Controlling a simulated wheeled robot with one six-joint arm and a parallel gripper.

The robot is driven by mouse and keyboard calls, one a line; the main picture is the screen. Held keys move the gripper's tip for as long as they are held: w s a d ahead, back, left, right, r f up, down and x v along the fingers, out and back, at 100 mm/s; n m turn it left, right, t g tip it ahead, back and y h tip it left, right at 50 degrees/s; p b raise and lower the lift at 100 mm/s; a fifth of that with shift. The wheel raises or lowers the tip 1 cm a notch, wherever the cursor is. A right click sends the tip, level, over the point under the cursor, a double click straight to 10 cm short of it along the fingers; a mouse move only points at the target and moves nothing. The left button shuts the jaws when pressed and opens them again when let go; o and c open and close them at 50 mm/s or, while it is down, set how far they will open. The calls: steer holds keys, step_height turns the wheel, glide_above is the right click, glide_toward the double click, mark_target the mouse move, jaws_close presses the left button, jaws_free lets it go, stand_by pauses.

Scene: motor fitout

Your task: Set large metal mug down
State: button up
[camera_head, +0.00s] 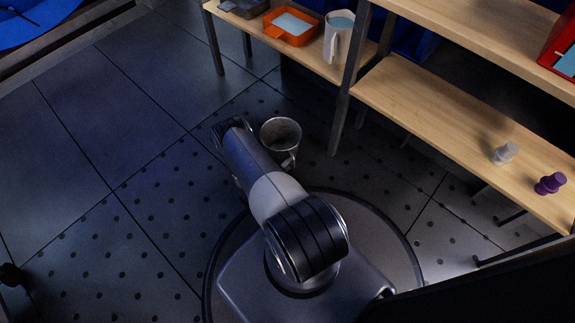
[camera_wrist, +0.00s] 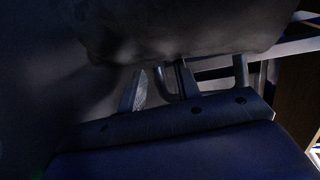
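The large metal mug (camera_head: 283,128) is grey, with its open top facing up in the head view. It shows just to the right of my arm, with its handle toward the lower right. My gripper's fingers are hidden behind the arm there. In the wrist view the dark, rounded mug body (camera_wrist: 175,30) fills the top, and its handle comes down close to the fingers of my gripper (camera_wrist: 185,85). The dim picture does not show whether the fingers press on the handle. I cannot tell whether the mug touches the floor.
A wooden shelf unit (camera_head: 440,112) stands on the right, its post close to the mug. It holds an orange tray (camera_head: 291,27), a white jug (camera_head: 338,38), a grey knob-shaped piece (camera_head: 504,153) and a purple one (camera_head: 550,183).

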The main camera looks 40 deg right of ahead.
steer(key=shift+r, duration=0.15)
steer(key=p+v, duration=0.2)
steer(key=v, duration=0.8)
steer(key=shift+w+a+p, duration=0.1)
steer(key=shift+p, duration=0.2)
steer(key=shift+v, duration=0.9)
